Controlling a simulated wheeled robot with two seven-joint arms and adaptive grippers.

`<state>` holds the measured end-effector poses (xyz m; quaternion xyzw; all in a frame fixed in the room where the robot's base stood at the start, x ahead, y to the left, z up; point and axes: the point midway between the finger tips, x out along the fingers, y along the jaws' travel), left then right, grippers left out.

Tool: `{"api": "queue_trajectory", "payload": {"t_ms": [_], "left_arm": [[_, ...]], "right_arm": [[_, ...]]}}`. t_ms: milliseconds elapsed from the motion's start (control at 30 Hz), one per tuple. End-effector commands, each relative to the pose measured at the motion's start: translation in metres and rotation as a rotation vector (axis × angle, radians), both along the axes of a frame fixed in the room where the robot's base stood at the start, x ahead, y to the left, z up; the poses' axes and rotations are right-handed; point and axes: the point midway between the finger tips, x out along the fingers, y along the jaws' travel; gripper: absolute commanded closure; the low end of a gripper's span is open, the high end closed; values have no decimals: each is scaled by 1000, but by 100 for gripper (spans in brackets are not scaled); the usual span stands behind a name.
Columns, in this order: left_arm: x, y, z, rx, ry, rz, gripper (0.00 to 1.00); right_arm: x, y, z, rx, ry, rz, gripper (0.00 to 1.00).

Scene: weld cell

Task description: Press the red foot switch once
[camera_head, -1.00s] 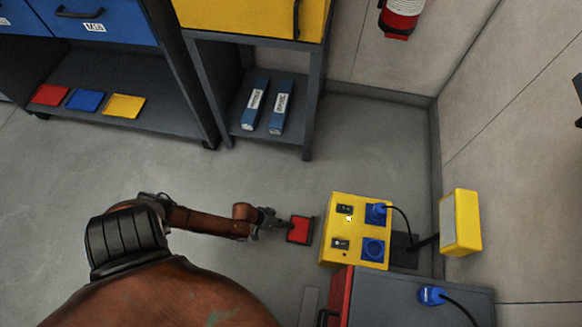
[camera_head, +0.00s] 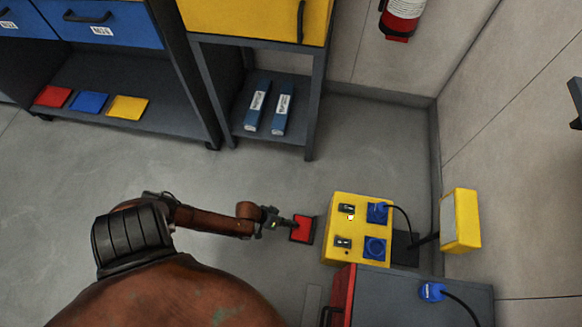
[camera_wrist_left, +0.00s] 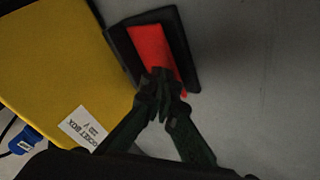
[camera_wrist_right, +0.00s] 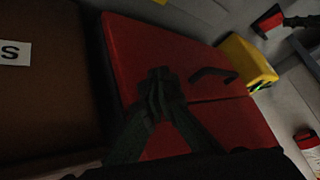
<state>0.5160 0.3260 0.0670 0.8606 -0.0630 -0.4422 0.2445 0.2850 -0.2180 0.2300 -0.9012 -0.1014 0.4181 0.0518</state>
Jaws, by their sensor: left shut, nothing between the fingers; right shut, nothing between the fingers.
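The red foot switch (camera_head: 303,229), a red pedal on a dark base, lies on the floor left of the yellow socket box (camera_head: 336,249). My left gripper (camera_head: 289,224) is shut and empty, its fingertips at the left edge of the pedal. In the left wrist view the shut fingertips (camera_wrist_left: 163,88) overlap the near end of the red pedal (camera_wrist_left: 151,50); they look in contact, but pedal travel is hard to tell. My right gripper (camera_wrist_right: 158,85) is shut and empty in front of a red cabinet in the right wrist view.
A dark-topped red cabinet (camera_head: 455,301) stands right of the switch, below the socket box. A yellow lamp-like unit (camera_head: 460,222) stands by the wall. Shelving (camera_head: 277,146) with blue binders is behind. The floor left of and behind the switch is clear.

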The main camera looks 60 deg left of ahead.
Motion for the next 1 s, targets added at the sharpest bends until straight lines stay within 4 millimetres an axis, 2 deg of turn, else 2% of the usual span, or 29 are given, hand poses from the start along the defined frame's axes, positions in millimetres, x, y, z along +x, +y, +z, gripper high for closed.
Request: {"api": "queue_trajectory", "payload": {"t_ms": [100, 567, 1000], "left_arm": [[1, 0, 8, 0, -2, 0, 100], [1, 0, 12, 1, -2, 0, 100], [4, -1, 52, 0, -7, 0, 100]], "right_arm": [[3, 0, 8, 0, -10, 0, 100], [4, 0, 11, 0, -14, 0, 100], [18, 0, 51, 0, -64, 1, 100]]}}
